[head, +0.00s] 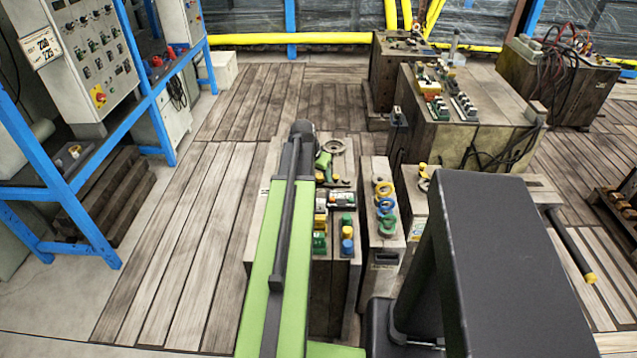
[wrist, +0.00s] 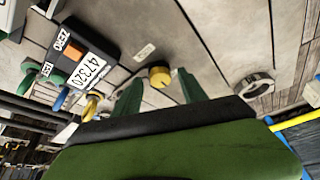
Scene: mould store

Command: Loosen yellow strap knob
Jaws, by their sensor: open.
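The yellow knob (wrist: 159,76) shows in the wrist view as a small round cap on a pale, worn surface. My gripper (wrist: 157,88) is open, with one green finger to the left of the knob and one to the right. Gaps show on both sides, and I cannot tell the height of the fingertips above the knob. In the head view my arm reaches over the nearest block, and the knob is not clear beside the green gripper parts.
A metal ring (wrist: 256,86) lies to the right. A narrow block with coloured rings (head: 382,240) stands beside the nearest block.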

